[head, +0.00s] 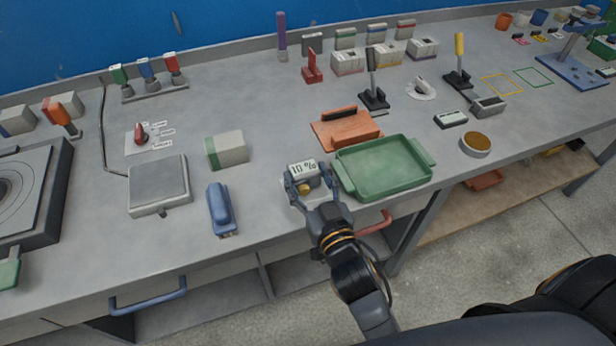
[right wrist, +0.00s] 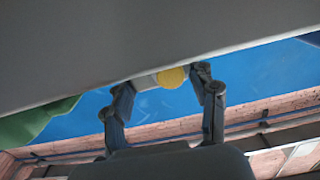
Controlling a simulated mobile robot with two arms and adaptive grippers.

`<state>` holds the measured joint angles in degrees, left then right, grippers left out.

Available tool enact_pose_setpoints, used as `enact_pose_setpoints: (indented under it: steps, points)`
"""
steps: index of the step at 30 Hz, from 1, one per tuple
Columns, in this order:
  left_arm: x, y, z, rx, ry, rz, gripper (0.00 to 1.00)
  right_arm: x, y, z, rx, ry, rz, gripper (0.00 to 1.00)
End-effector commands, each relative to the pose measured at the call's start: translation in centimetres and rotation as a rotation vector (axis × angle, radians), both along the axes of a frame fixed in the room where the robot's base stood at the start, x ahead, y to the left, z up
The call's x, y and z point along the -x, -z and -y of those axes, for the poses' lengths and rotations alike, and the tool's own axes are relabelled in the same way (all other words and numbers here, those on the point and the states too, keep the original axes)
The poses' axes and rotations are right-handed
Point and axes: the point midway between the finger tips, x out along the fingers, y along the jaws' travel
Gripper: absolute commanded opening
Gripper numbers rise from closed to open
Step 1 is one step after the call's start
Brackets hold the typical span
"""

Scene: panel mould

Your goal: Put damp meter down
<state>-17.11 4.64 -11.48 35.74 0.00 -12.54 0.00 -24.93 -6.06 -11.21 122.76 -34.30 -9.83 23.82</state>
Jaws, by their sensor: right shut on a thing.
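The damp meter (head: 303,170) is a small pale block with a display reading "10 %" and a yellow part below it. My right gripper (head: 306,190) is shut on it near the front edge of the bench, just left of the green tray. In the right wrist view a yellow round part (right wrist: 171,77) shows between the fingers of my right gripper (right wrist: 160,92). I cannot tell whether the meter touches the bench. My left gripper is not in view.
The green tray (head: 430,183) stands right of the meter, with an orange block tool (head: 346,128) behind it. A blue tool (head: 221,209) and a white-green box (head: 227,149) lie to the left. Bare bench (head: 262,205) shows between the blue tool and the meter.

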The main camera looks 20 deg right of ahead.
Motion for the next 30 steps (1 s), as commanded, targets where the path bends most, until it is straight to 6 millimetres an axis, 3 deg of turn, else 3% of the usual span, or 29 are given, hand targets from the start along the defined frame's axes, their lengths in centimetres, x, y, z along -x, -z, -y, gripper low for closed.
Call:
enact_pose_setpoints:
  steps: [1,2,5,18,23,30]
  points:
    - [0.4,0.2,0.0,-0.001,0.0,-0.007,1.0,0.0,0.2,0.0,-0.001,0.0,0.002,0.11]
    - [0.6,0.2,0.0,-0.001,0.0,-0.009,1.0,0.0,0.3,0.0,0.0,0.001,-0.001,0.6]
    - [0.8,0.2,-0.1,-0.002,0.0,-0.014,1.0,0.0,0.2,0.0,0.0,0.001,-0.001,0.8]
    - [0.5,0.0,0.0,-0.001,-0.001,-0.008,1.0,0.3,0.0,0.0,0.0,0.0,-0.001,0.81]
    - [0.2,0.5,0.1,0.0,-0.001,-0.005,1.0,2.5,0.2,0.1,-0.001,0.001,-0.004,0.81]
    - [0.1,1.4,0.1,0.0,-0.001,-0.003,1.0,7.2,0.3,0.3,-0.002,0.001,-0.006,0.81]
